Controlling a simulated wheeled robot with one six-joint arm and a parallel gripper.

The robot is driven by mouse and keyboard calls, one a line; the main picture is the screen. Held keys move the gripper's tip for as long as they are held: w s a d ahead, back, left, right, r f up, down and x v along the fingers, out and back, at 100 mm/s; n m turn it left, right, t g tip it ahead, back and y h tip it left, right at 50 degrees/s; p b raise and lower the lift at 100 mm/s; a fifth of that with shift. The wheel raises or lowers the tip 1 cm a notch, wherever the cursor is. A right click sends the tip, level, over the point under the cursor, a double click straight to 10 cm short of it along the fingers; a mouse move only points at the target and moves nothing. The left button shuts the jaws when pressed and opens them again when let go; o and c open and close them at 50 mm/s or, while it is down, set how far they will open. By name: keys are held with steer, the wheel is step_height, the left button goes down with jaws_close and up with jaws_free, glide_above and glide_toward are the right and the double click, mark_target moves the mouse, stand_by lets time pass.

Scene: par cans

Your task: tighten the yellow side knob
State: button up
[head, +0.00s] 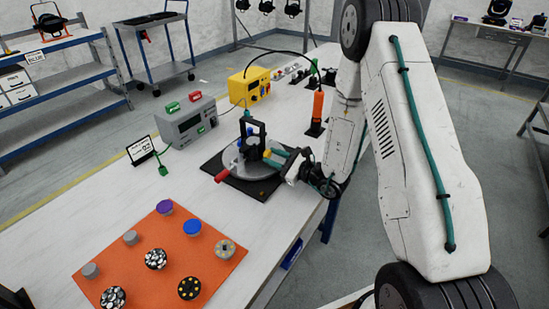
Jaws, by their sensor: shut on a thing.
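A small fixture with a grey round body (232,160) and an upright black yoke stands on a black base plate (263,191) on the white bench. The yellow side knob (267,154) shows as a small patch at the fixture's right side. The fingers hide most of the knob. A red handle (222,175) sticks out at the fixture's front left. A small blue part shows inside the yoke.
An orange mat (135,262) with several round pieces lies at the front. A grey box (187,125), a yellow box (249,87) and a small sign (140,149) stand behind the fixture. An orange cylinder (317,108) stands upright near my arm.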

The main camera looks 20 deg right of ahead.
steer(key=m, duration=0.4)
steer(key=shift+m, duration=2.4)
steer(key=o, duration=0.7)
steer(key=shift+v, duration=3.9)
